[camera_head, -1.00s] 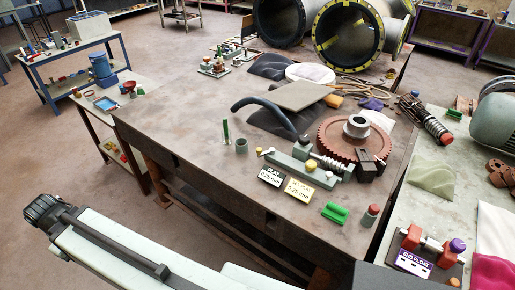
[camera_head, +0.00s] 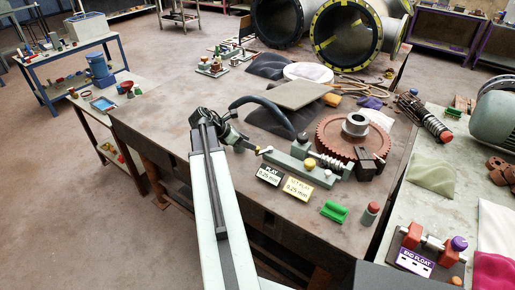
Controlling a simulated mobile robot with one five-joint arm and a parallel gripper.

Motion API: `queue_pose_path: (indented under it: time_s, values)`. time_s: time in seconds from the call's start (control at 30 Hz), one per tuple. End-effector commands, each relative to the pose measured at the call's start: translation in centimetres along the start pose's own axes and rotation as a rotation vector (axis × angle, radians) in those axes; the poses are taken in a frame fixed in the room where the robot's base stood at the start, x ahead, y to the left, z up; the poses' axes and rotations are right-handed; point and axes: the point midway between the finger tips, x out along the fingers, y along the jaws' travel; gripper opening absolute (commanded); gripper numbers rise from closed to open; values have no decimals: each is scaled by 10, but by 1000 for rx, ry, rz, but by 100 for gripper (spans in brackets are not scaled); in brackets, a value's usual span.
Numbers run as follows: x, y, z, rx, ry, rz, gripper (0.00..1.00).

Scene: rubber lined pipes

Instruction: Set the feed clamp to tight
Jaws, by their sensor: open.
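No label in view reads feed clamp, so I cannot tell which part it is. A grey-green fixture (camera_head: 316,174) lies on the brown bench beside a rust-red gear (camera_head: 332,141). Two plates stand in front: a black PLAY 0.25 mm plate (camera_head: 269,176) and a cream SET PLAY 0.25 mm plate (camera_head: 297,188). My gripper (camera_head: 254,147) is open, close to the fixture's left rod end; contact cannot be told at this size.
A green block (camera_head: 334,211) and a red-topped cylinder (camera_head: 370,213) sit near the bench's front right. A dark curved hose (camera_head: 262,104) and a grey board (camera_head: 300,95) lie behind my gripper. An END FLOAT fixture (camera_head: 415,262) stands on the right bench.

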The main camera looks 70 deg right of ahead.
Motion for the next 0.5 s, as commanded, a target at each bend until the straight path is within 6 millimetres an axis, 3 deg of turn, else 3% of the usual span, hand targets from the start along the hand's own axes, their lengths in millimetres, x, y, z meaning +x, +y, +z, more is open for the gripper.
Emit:
queue_pose_path:
  time_s: [0.3,0.5]
  values:
    - [61,1,-6,2,1,-1,44]
    - [71,1,-2,1,1,1,44]
